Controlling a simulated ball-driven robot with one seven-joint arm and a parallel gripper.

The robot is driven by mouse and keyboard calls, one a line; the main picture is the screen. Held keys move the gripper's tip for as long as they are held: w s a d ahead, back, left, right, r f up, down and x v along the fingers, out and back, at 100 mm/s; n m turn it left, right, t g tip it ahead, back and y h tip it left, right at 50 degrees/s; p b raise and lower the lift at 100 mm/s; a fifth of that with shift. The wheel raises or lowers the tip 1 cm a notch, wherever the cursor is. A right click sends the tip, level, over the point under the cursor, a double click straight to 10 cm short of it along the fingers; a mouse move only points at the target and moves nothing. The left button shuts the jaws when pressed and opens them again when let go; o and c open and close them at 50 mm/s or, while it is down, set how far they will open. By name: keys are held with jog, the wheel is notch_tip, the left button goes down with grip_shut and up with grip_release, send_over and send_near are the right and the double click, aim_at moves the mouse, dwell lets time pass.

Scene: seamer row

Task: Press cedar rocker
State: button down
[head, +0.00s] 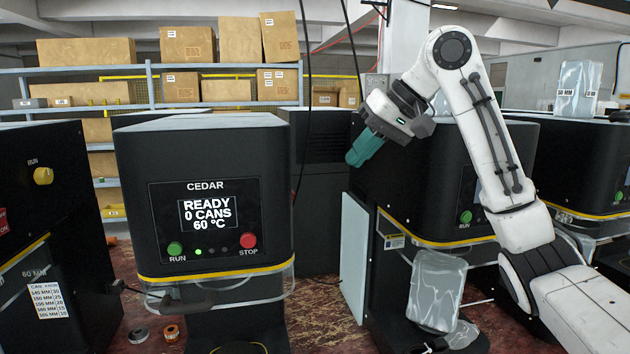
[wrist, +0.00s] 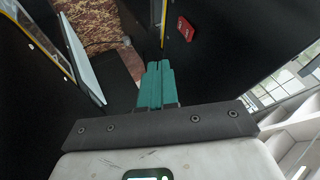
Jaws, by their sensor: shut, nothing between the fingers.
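The black CEDAR machine (head: 205,200) stands left of centre in the head view. Its display (head: 208,214) reads READY, 0 CANS, 60 °C. Below are a green RUN button (head: 175,249), a lit green lamp (head: 198,252) and a red STOP button (head: 248,241). I cannot make out a rocker on its visible faces. My gripper (head: 360,158) has teal fingers, shut and empty, pointing down and left, right of CEDAR and apart from its front. In the wrist view, the shut fingers (wrist: 155,75) point toward a gap between dark machine faces. A small red part (wrist: 185,28) shows on one face; I cannot tell what it is.
A pale upright panel (head: 354,255) stands right of CEDAR; it also shows in the wrist view (wrist: 84,58). Another black machine (head: 430,180) stands behind my arm, with a wrapped block (head: 437,290) low before it. A machine (head: 45,190) is at left. Shelves with boxes (head: 187,44) are behind.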

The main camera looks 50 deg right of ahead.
jog(key=w+a+f+p, duration=0.1)
jog(key=w+a+f, duration=0.4)
jog(key=w+f, duration=0.2)
jog(key=shift+w, duration=0.55)
jog(key=shift+a, duration=0.1)
